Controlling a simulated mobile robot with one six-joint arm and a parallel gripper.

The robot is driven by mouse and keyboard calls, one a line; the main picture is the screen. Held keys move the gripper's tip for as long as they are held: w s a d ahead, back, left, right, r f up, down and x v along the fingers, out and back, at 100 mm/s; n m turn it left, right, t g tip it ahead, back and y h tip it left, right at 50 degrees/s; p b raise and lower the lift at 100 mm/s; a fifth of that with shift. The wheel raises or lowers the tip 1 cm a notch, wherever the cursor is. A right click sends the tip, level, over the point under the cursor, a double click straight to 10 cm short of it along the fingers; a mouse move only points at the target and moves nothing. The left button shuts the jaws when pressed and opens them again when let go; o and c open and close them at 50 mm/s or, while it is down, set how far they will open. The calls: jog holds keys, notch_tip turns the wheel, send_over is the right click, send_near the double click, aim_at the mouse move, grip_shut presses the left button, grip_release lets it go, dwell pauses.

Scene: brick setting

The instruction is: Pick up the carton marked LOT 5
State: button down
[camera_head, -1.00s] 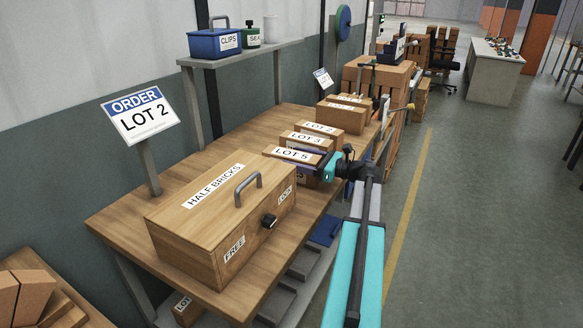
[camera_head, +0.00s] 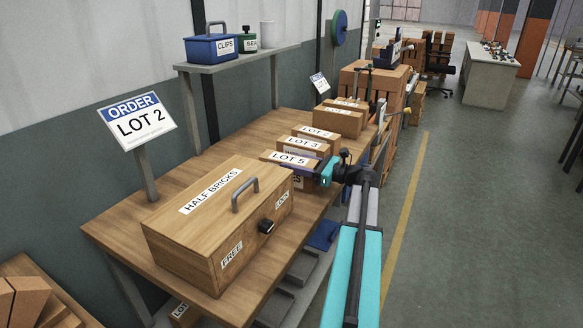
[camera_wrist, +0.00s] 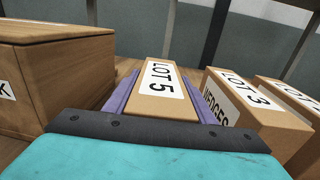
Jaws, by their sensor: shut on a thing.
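The carton marked LOT 5 (camera_head: 289,157) is a brown box with a white label on top, at the near end of a row of cartons on the wooden bench. In the wrist view the LOT 5 carton (camera_wrist: 162,92) lies between two purple fingers. My gripper (camera_head: 300,168) reaches in from the right and is shut on it. In the wrist view my gripper (camera_wrist: 160,98) shows a finger along each side of the carton. The carton's underside is hidden, so I cannot tell if it touches the bench.
The LOT 3 carton (camera_head: 307,145) and LOT 2 carton (camera_head: 320,133) stand just behind. A wooden HALF BRICKS chest (camera_head: 185,235) with a handle is in front. An order sign reading LOT 2 (camera_head: 137,121) stands at the bench's left edge. Bare bench top (camera_head: 225,150) lies left of the cartons.

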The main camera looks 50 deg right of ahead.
jog(key=shift+r, duration=0.25)
jog(key=shift+r, duration=4.85)
